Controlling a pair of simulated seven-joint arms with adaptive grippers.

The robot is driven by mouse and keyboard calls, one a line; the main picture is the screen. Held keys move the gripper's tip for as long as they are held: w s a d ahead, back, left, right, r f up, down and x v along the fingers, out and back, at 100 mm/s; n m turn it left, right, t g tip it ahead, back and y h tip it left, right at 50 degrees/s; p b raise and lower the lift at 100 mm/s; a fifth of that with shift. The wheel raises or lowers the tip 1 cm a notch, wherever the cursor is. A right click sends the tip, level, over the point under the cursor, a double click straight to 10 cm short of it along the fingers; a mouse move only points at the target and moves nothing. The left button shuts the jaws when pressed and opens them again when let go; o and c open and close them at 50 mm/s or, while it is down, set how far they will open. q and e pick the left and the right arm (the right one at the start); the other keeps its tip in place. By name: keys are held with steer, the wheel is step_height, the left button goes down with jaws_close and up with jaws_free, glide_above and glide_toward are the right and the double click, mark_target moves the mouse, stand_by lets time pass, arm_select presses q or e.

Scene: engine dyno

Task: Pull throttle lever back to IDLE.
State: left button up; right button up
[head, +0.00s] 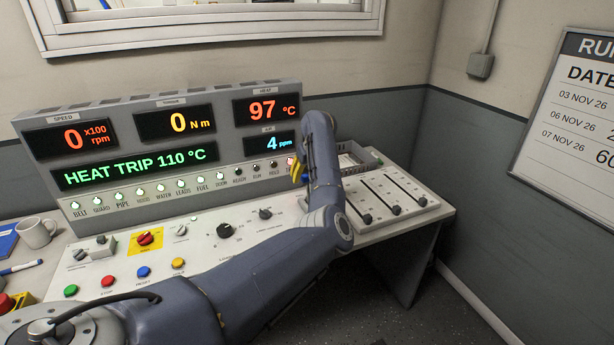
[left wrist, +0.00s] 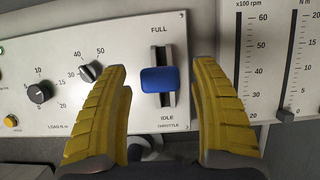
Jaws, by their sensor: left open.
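The throttle lever has a blue knob (left wrist: 160,80) and stands in a vertical slot marked FULL at the top and IDLE at the bottom in the left wrist view. The knob covers about the middle of the slot, with slot showing above and below it. My left gripper (left wrist: 161,68) is open, with one yellow finger on each side of the knob and a gap on both sides. In the head view its yellow fingers (head: 297,171) show over the back of the console, and my arm hides most of the lever area. My right gripper is not in view.
Black dials (left wrist: 39,92) lie left of the lever, and slider gauges (left wrist: 287,110) lie to its right. In the head view, the display panel (head: 160,160) rises behind the console. A white mug (head: 36,232) stands at the left.

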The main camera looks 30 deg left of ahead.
arm_select(q)
steer(key=shift+w+a+f, duration=0.1)
steer(key=shift+f, duration=0.2)
steer(key=shift+c, duration=0.4)
jaws_close()
